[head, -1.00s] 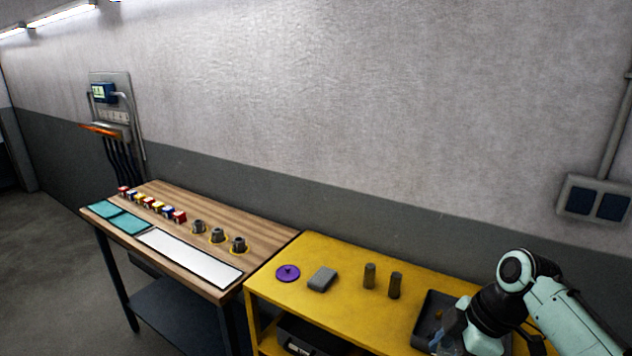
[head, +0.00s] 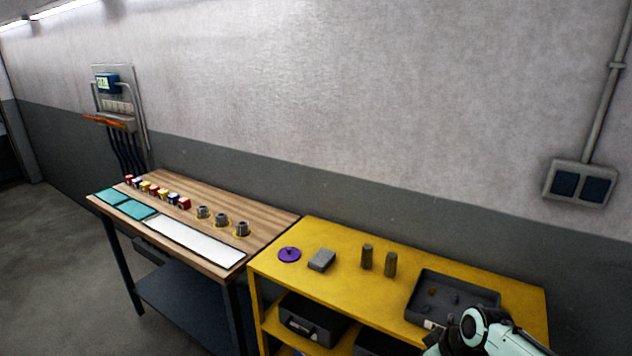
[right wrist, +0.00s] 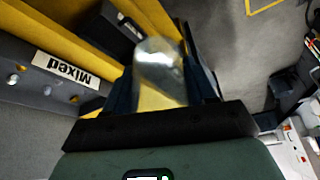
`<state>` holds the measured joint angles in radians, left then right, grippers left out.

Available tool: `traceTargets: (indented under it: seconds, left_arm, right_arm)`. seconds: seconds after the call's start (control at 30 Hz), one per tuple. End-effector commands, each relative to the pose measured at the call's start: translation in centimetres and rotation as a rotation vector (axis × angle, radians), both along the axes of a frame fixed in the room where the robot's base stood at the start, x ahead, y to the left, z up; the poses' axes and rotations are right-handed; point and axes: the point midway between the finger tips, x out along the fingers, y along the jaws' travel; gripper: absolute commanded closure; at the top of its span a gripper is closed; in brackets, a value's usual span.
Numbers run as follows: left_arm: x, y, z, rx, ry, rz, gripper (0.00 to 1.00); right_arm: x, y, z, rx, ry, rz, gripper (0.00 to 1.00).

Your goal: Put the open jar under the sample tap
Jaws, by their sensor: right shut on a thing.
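A clear glass jar (right wrist: 158,62) is between the two dark fingers of my right gripper (right wrist: 162,88) in the right wrist view. The gripper is shut on it. I cannot tell from this angle whether its mouth is open. In the head view my right arm comes in at the bottom right, in front of the yellow bench (head: 345,240); its gripper is largely cut off by the lower edge and the jar does not show there. No sample tap can be made out. My left gripper is not in view.
On the yellow bench are a purple disc (head: 289,254), a grey block (head: 321,260), two dark cylinders (head: 367,257) (head: 390,264) and a dark tray (head: 487,287) with small parts. A wooden table (head: 180,200) stands left. A "Mixed" label (right wrist: 65,68) shows close by in the wrist view.

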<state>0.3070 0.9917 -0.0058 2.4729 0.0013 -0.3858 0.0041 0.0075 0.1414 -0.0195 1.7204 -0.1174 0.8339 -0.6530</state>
Motion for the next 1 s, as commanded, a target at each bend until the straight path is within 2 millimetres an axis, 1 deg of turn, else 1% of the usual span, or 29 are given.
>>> traceTargets:
  seconds: [0.03,0.1,0.3,0.4,0.6,0.77,1.0]
  left_arm:
    - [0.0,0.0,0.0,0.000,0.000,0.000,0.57]
    - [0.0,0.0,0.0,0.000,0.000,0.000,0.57]
    - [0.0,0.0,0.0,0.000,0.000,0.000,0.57]
    - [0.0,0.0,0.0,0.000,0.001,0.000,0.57]
    - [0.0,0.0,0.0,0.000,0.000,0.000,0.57]
    - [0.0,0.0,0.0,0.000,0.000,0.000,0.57]
    - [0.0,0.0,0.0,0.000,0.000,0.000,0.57]
  right_arm:
    - [0.3,0.3,-1.6,-0.001,0.007,-0.068,0.74]
    - [0.9,0.7,-3.3,-0.001,0.004,-0.165,0.74]
    - [1.8,2.3,-7.4,-0.003,0.001,-0.378,0.74]
    - [2.0,3.4,-9.0,-0.002,0.001,-0.455,0.74]
    - [1.8,5.0,-11.1,-0.001,0.000,-0.551,0.74]
    - [1.5,5.5,-12.1,-0.003,-0.002,-0.587,0.74]
    - [-1.1,5.5,-15.6,-0.008,-0.007,-0.592,0.74]
